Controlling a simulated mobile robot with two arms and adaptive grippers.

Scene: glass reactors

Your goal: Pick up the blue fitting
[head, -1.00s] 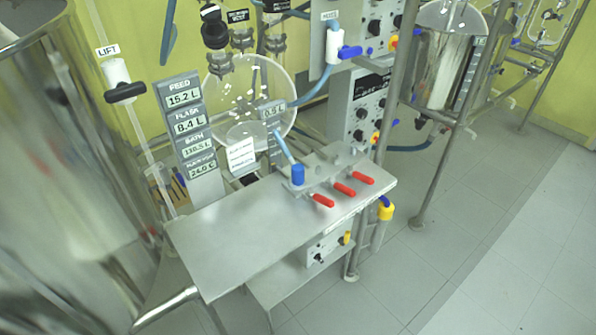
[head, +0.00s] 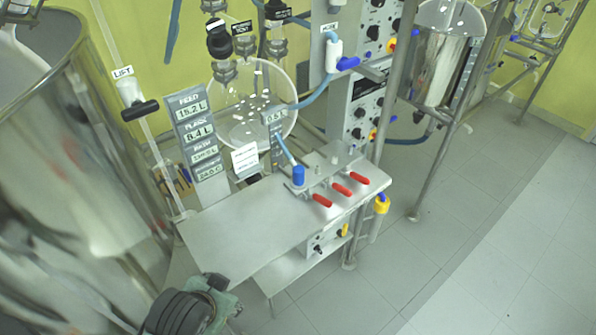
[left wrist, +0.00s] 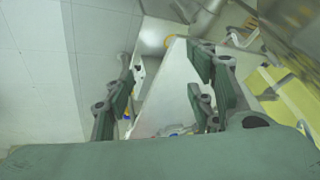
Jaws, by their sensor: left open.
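The blue fitting (head: 298,175) is a short blue cylinder standing upright on the steel table, with a lighter blue hose rising from its top. It sits near the table's back edge, beside the red-handled valves. My left gripper (head: 217,284) shows at the bottom left of the head view, at the table's near left corner, well apart from the fitting. In the left wrist view my left gripper (left wrist: 160,80) has its fingers spread, with nothing held between them. I cannot make out the fitting for sure in that view. My right gripper is not in view.
The steel table (head: 235,220) is bare on its left half. Several red handles (head: 340,189) lie right of the fitting. A display post (head: 198,140) and a glass vessel (head: 270,85) stand behind. A large steel vessel (head: 70,190) fills the left side.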

